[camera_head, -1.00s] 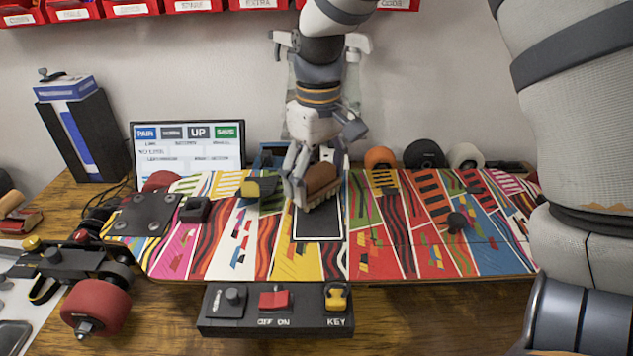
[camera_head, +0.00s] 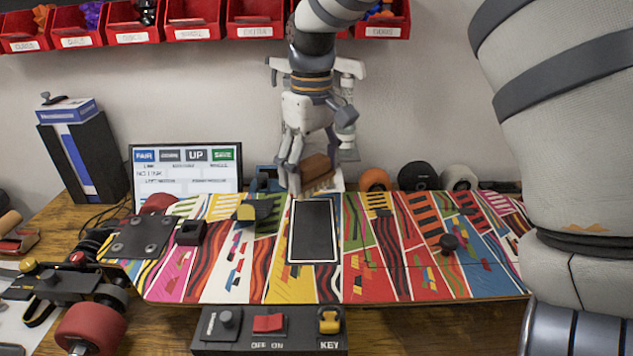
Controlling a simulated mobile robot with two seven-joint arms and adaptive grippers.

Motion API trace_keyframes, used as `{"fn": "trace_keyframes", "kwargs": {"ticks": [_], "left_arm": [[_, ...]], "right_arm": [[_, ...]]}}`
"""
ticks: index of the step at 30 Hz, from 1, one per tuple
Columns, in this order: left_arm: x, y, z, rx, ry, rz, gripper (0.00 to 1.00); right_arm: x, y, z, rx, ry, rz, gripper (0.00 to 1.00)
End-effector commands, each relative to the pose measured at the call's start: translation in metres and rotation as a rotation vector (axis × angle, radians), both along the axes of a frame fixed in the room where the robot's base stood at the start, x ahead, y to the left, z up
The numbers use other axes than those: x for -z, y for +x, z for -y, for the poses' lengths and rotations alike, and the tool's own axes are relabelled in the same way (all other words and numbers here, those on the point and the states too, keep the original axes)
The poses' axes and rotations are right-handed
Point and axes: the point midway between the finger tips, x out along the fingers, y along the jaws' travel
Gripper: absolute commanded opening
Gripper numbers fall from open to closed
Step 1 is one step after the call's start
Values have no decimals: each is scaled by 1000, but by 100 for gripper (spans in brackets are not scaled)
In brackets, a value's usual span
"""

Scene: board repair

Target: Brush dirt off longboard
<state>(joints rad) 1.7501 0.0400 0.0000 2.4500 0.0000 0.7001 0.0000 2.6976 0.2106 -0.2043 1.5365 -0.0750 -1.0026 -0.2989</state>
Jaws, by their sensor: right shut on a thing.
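The longboard (camera_head: 378,285) lies across the workbench, its deck covered in colourful stripes with a black rectangle in the middle. My right gripper (camera_head: 308,182) is shut on a brush (camera_head: 317,170) with a brown wooden back and pale bristles. It holds the brush at the far edge of the deck, just behind the black rectangle. I cannot tell whether the bristles touch the deck. No distinct dirt can be made out on the deck. My left gripper is not in view.
A control box (camera_head: 268,330) with switches and a key stands in front of the board. A truck with a red wheel (camera_head: 90,328) lies at the left. A screen (camera_head: 187,178), a black box (camera_head: 85,155) and loose wheels (camera_head: 418,176) stand behind. Red bins (camera_head: 255,20) hang above.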

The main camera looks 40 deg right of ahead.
Motion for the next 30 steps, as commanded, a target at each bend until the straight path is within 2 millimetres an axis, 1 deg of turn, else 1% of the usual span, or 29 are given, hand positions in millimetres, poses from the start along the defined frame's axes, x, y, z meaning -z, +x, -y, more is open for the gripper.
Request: {"fn": "trace_keyframes", "kwargs": {"ticks": [1,4,15,17,24,30], "left_arm": [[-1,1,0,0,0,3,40],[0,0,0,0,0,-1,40],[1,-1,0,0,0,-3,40],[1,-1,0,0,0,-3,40],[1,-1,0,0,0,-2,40],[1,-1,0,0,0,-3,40]], "right_arm": [[-8,0,0,0,-1,4,48],[-16,0,0,0,0,-1,48],[-20,0,0,0,0,-2,48],[-23,0,0,0,0,-2,48],[-48,0,0,0,0,0,48],[-49,0,0,0,0,-2,48]]}}
